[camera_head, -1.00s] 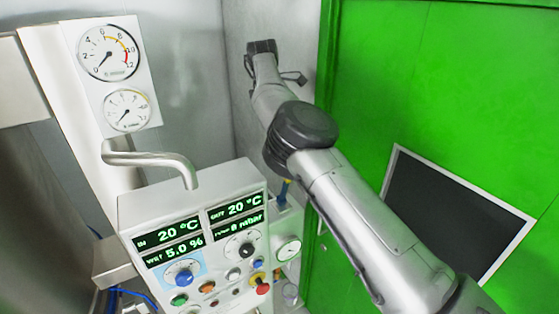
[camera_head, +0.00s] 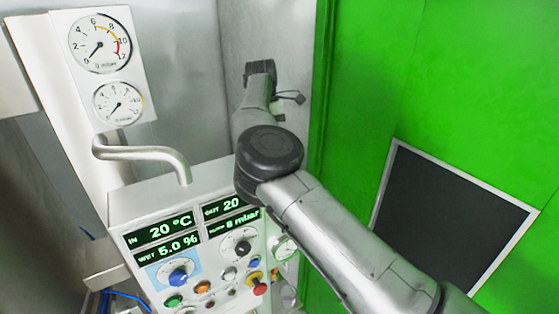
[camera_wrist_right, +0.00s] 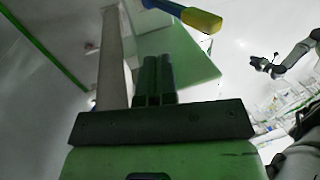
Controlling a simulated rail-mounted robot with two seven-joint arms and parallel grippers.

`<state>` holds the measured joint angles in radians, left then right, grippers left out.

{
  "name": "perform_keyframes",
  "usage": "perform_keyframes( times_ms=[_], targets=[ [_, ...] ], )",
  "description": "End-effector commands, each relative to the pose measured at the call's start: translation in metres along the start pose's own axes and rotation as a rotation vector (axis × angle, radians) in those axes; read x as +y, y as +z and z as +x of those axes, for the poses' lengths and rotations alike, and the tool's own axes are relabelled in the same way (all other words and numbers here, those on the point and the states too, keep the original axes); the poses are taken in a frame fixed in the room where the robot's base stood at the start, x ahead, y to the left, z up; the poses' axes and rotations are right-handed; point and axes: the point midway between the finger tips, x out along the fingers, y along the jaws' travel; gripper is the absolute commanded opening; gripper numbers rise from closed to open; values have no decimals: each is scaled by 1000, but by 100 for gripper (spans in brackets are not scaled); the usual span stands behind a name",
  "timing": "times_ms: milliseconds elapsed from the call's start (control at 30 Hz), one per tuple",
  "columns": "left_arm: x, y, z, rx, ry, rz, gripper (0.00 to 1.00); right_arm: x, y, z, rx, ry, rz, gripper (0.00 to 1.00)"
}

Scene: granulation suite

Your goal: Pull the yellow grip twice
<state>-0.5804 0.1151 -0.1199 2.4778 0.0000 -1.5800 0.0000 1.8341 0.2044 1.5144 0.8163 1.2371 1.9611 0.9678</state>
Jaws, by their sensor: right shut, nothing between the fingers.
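The yellow grip (camera_wrist_right: 202,21) is at the end of a blue lever (camera_wrist_right: 165,7) at the top of the right wrist view. My right gripper (camera_wrist_right: 160,62) is shut and empty, its two dark fingers together below and left of the grip. A gap shows between them in the picture. In the head view my right arm crosses from the lower right, hiding the grip and lever. A grey arm with a dark end (camera_wrist_right: 264,65), seemingly my left, shows small at the right of the wrist view; its jaw state is unclear.
A white control panel (camera_head: 120,207) with green displays, knobs and a red button (camera_head: 260,289) stands left of my right arm. A bent metal pipe (camera_head: 140,153) and two gauges (camera_head: 100,43) are above it. A green door (camera_head: 460,80) with a dark window fills the right.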

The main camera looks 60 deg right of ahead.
Motion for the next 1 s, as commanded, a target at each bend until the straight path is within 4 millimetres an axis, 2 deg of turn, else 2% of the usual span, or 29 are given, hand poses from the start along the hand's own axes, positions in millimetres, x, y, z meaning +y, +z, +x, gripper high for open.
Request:
perform_keyframes(
  times_ms=[200, 600, 1000],
  targets=[
    [-2, -3, -10, 2, -5, 7, 43, -4, -1, 33, -1, -1, 2, 0],
    [-3, -6, -19, 1, -8, 9, 43, -29, 0, 48, -1, 1, -1, 0],
    [0, -7, -20, 3, 2, -3, 43, -35, 0, 53, -2, 1, -2, 0]
  ],
)
